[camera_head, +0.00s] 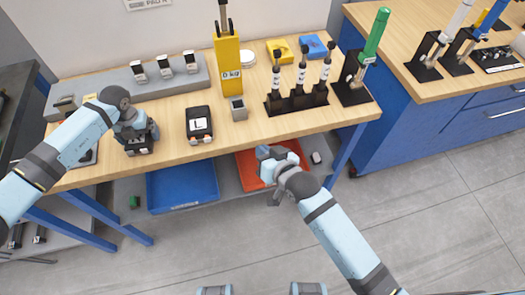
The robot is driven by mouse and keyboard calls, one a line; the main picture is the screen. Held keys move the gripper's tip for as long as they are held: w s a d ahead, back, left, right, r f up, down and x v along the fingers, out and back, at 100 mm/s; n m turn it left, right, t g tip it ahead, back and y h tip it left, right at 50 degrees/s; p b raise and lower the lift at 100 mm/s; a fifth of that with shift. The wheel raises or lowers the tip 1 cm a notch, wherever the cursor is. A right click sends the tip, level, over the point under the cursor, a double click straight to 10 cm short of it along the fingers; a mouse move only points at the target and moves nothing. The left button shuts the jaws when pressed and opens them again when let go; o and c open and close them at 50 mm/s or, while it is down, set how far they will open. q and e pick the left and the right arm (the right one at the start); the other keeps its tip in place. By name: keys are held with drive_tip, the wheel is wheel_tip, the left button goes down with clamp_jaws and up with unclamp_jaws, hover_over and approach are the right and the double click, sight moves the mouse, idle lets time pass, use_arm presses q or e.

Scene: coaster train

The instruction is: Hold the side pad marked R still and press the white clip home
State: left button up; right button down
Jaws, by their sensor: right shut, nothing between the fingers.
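My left gripper (138,140) is at the left part of the wooden table, pointing down over a dark block (140,150). The hand covers most of this block, so I cannot read a mark on it or tell whether the fingers touch it. A black pad with a white label marked L (200,125) stands to its right, apart from the hand. No letter R can be read. I cannot make out a white clip for sure. My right gripper (268,160) is shut and empty, in front of the table's front edge.
A grey rail (120,88) with several white-topped pieces lies at the back left. A yellow column marked 0 kg (228,65), a small grey box (238,108) and a black tool rack (295,103) stand right of the pads. Blue (182,188) and red (245,172) bins sit below.

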use_arm(q)
wheel_tip(320, 180, up, 12)
idle(0.6)
